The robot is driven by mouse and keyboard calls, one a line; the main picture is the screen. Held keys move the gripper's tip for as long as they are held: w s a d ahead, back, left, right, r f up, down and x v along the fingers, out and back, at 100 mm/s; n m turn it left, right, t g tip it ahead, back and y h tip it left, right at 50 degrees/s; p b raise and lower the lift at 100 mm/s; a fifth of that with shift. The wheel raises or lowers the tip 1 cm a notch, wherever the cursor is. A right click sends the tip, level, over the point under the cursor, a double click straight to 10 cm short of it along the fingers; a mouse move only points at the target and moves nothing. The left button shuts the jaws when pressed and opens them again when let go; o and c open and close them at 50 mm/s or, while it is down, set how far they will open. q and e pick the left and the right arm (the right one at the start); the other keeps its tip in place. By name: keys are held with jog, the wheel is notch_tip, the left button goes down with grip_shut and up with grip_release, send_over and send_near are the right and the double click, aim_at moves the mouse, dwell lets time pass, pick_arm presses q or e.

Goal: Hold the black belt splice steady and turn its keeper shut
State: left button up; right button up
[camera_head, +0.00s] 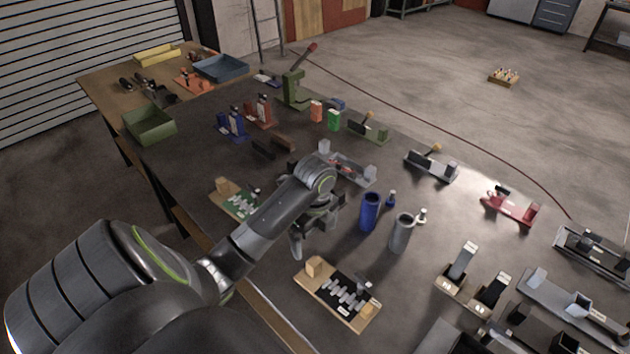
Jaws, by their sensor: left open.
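The black belt splice (336,296) lies on a wooden board in the lower middle of the head view, near the table's front edge. It has a black strip with several pale metal clips, a wooden block (314,267) at its upper left and a small grey part at its right end, perhaps the keeper; its state is too small to tell. My left gripper (311,240) is open, its fingers pointing down, beyond the splice and apart from it. It holds nothing that I can see. My right gripper is not in view.
A similar green splice (237,203) lies left of my left arm, partly near it. A blue cylinder (369,212) and a grey cylinder (401,233) stand right of the gripper. Several fixtures crowd the right side. A grey rail fixture (352,170) lies behind my wrist.

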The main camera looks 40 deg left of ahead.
pick_arm(q)
jog(key=b, duration=0.2)
send_over(315, 270)
jog(key=w, duration=0.1)
jog(key=f, duration=0.3)
jog(key=a+f, duration=0.1)
jog(key=f, duration=0.1)
jog(key=shift+w, duration=0.1)
notch_tip(315, 270, down, 11)
jog(key=shift+f+p, duration=0.1)
jog(key=shift+p, duration=0.7)
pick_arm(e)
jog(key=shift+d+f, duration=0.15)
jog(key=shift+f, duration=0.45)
pick_arm(q)
jog(key=c, duration=1.1)
jog(key=shift+o, duration=0.2)
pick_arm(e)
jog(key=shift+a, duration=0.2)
